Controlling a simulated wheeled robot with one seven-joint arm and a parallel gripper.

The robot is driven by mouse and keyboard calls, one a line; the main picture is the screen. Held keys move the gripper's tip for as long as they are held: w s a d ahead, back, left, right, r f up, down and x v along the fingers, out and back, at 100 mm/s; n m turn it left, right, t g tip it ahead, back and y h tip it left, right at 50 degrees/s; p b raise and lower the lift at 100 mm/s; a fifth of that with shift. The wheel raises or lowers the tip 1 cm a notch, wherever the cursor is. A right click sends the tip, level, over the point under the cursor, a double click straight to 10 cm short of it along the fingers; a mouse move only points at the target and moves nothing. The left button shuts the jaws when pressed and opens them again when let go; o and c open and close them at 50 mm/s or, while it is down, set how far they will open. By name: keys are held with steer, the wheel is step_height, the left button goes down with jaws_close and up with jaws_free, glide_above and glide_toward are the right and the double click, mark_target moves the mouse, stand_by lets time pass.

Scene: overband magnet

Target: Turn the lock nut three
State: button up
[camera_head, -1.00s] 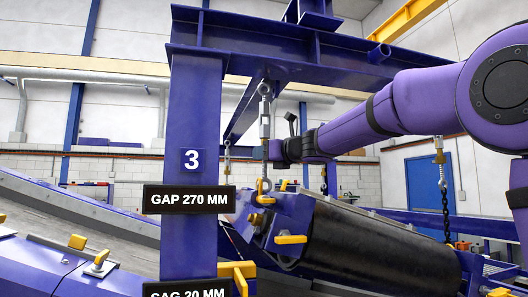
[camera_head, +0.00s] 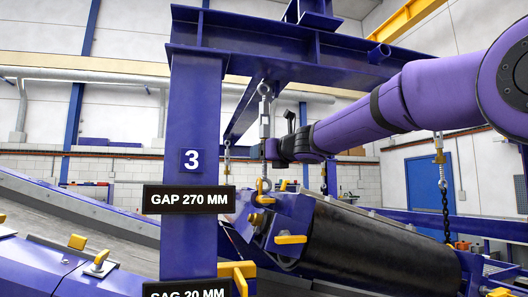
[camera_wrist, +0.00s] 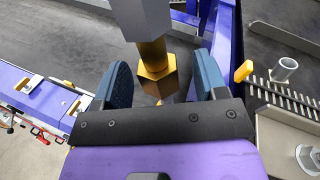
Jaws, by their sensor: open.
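A gold hex lock nut (camera_wrist: 157,78) sits below a silver hex turnbuckle body (camera_wrist: 142,18) in the wrist view. My gripper (camera_wrist: 161,64) is open, with one blue-grey finger on each side of the nut and a gap visible on both sides. In the head view my gripper (camera_head: 272,150) is at the hanging rod of post 3, just below the silver turnbuckle (camera_head: 264,118). The nut itself is hard to make out there, behind or beside my fingers. A gold eye fitting (camera_head: 263,186) hangs below.
The blue post (camera_head: 192,110) marked 3 stands left of the rod, with a "GAP 270 MM" sign (camera_head: 188,199). A blue beam (camera_head: 300,62) runs overhead. A black roller (camera_head: 350,250) lies below right, and another chain hanger (camera_head: 442,180) hangs at right.

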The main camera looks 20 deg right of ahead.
steer(key=v, duration=0.7)
stand_by(0.6)
steer(key=shift+s, duration=0.1)
steer(key=o, duration=0.6)
steer(key=shift+c, duration=0.2)
steer(key=v, duration=1)
steer(key=shift+s, duration=0.4)
steer(key=shift+d, duration=0.1)
steer(key=shift+c, duration=0.3)
